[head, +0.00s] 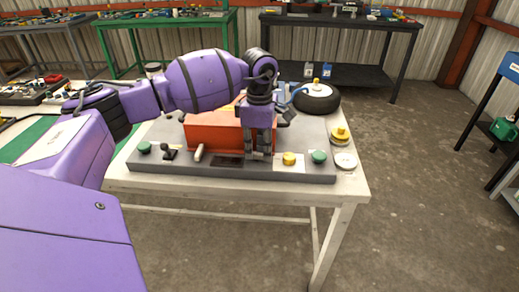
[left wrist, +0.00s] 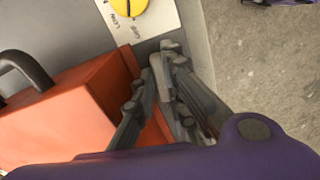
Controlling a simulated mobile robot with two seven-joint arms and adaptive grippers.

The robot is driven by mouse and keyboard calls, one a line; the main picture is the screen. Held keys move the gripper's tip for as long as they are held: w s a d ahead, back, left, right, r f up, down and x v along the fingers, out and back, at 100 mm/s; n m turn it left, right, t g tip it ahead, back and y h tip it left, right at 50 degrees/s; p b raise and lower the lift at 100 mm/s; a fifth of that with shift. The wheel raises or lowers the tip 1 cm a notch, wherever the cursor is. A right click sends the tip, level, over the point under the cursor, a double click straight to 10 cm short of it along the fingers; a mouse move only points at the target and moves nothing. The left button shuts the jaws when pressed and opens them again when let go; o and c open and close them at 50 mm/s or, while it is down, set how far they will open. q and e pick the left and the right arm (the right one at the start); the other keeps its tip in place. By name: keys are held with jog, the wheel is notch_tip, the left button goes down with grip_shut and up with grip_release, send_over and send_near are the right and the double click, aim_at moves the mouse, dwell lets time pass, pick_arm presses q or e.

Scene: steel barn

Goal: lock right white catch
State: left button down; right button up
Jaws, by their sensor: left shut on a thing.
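A red toolbox (head: 215,132) with a dark handle (left wrist: 25,65) sits on a grey board (head: 310,140). Its left white catch (head: 199,152) shows on the front face in the head view and sticks out. My left gripper (head: 258,155) points down at the right part of the box's front and hides the right catch in the head view. In the left wrist view, a pale piece (left wrist: 160,75), which looks like the right white catch, sits between the fingers beside the red box (left wrist: 75,105). The gripper is shut on it. My right gripper is in neither view.
A yellow knob (head: 289,158) on a labelled white plate and a green knob (head: 319,157) stand close right of the gripper. Another green knob (head: 144,147) and a black lever (head: 169,152) are at the left. A wheel (head: 316,98) lies behind.

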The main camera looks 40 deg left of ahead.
pick_arm(q)
jog(key=m, duration=0.2)
jog(key=shift+m, duration=0.3)
jog(key=m, duration=0.2)
jog(key=shift+s+m+b, duration=0.15)
jog(key=shift+m+b, duration=0.25)
jog(key=shift+m, duration=0.9)
jog(key=m+b, duration=0.1)
jog(key=m, duration=0.4)
jog(key=shift+s, duration=0.2)
jog(key=m, duration=0.3)
jog(key=shift+m, duration=0.6)
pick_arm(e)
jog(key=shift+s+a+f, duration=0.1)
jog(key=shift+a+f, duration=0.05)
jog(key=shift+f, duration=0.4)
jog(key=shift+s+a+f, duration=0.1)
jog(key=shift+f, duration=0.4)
pick_arm(q)
jog(key=shift+s, duration=0.1)
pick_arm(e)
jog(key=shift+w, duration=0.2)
pick_arm(q)
jog(key=c, duration=2)
grip_release()
jog(key=shift+a, duration=0.1)
jog(key=shift+c, duration=0.2)
